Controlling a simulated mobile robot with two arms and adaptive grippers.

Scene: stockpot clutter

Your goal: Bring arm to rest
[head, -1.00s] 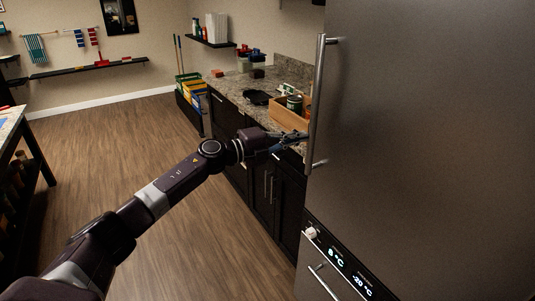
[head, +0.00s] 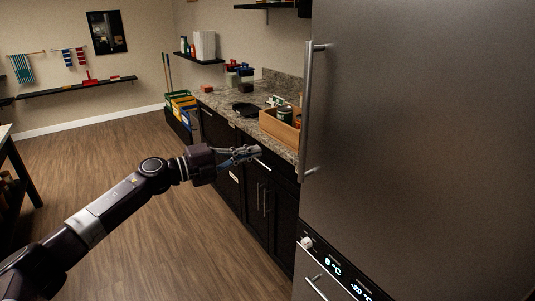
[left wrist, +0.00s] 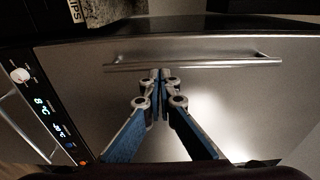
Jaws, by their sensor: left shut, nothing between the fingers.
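My left arm (head: 108,205) comes in from the lower left of the head view and reaches toward the counter. Its left gripper (head: 257,150) is shut and empty, in front of the dark cabinet fronts and left of the fridge handle, apart from it in the picture. In the left wrist view the gripper's fingers (left wrist: 160,78) meet, with the fridge door (left wrist: 215,100) and its handle (left wrist: 195,62) beyond them. My right gripper is in neither view.
The steel fridge (head: 420,130) fills the right side, with a long vertical handle (head: 308,110). A granite counter (head: 222,97) over dark cabinets (head: 268,205) holds a wooden box (head: 278,128) and a black item (head: 245,109). Open wooden floor (head: 165,240) lies to the left.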

